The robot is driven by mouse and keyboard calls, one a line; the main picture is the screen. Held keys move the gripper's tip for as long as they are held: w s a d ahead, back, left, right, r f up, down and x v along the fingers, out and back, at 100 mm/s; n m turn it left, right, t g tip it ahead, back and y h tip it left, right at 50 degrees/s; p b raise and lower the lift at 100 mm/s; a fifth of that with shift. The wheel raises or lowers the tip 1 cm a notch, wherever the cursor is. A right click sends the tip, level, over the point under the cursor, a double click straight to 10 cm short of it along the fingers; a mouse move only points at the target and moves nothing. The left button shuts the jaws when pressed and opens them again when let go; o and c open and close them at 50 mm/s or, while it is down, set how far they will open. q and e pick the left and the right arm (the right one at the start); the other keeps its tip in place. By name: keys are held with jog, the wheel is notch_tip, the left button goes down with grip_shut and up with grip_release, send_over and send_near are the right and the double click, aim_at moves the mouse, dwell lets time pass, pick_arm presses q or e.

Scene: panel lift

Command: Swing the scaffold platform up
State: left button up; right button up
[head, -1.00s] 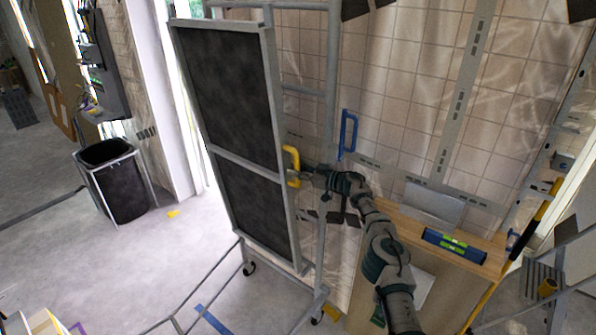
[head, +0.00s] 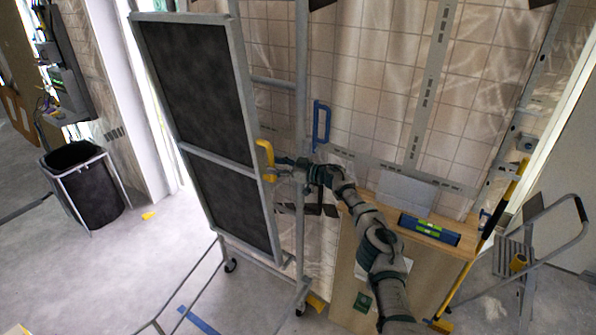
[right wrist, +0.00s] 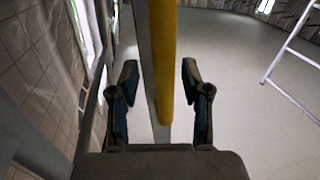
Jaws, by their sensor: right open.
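The scaffold platform (head: 190,75) is a dark panel in a grey metal frame, standing nearly upright and slightly tilted in the head view. A yellow handle (head: 265,158) is fixed to its right edge. My right gripper (head: 275,170) is at this handle. In the right wrist view, the yellow handle (right wrist: 163,60) runs between the two open fingers (right wrist: 160,85), with a gap on each side. My left gripper is out of view.
A wooden bench (head: 440,236) with a blue-green level (head: 430,228) stands at the right. A stepladder (head: 545,235) is at the far right. A black bin (head: 88,185) stands at the left. Floor between bin and scaffold is mostly clear.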

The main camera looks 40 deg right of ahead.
jog(key=d+v, duration=0.1)
jog(key=v, duration=0.9)
jog(key=shift+f, duration=0.35)
